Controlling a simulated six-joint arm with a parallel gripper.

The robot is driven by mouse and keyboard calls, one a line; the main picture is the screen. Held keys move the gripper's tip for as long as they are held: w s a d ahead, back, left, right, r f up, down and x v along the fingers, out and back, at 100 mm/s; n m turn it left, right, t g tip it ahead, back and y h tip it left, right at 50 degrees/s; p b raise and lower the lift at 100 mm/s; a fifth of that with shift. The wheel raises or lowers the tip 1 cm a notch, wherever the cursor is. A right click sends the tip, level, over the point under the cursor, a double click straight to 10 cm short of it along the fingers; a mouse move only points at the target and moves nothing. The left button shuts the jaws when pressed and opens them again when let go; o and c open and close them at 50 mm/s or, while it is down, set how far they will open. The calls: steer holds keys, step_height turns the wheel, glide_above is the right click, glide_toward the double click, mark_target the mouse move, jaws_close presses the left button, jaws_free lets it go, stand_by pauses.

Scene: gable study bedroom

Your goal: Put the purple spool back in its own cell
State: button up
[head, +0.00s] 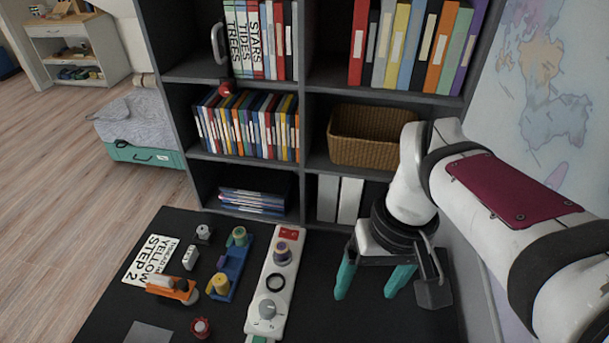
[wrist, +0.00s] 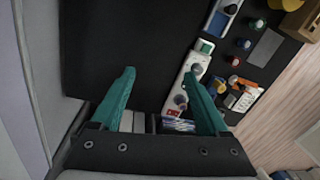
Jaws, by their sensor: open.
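A spool with purple winding and pale ends (head: 282,254) stands on the long white board (head: 258,330), near its red-labelled far end. In the wrist view the spool is small and partly unclear (wrist: 180,99). The blue rack (head: 233,262) lies left of the board. A green spool (head: 239,236) is at its far end and a yellow spool (head: 220,285) at its near end, with a seemingly empty place between. My gripper (head: 367,290) is open and empty, right of the board, above the dark surface.
An orange holder (head: 172,291), a red spool (head: 200,327) and a white lettered card (head: 151,261) lie left of the rack. The white board also carries a black ring (head: 276,282) and a grey knob (head: 267,309). A bookshelf (head: 303,188) stands behind; the dark surface beside my gripper is clear.

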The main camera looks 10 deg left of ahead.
steer(key=w+a+n, duration=0.5)
steer(key=w+n, duration=0.1)
steer(key=w, duration=0.2)
steer(key=n+h, duration=0.1)
steer(key=n, duration=1)
glide_above(281, 246)
step_height(281, 246, down, 7)
step_height(281, 246, down, 16)
steer(key=shift+r, duration=0.15)
jaws_close()
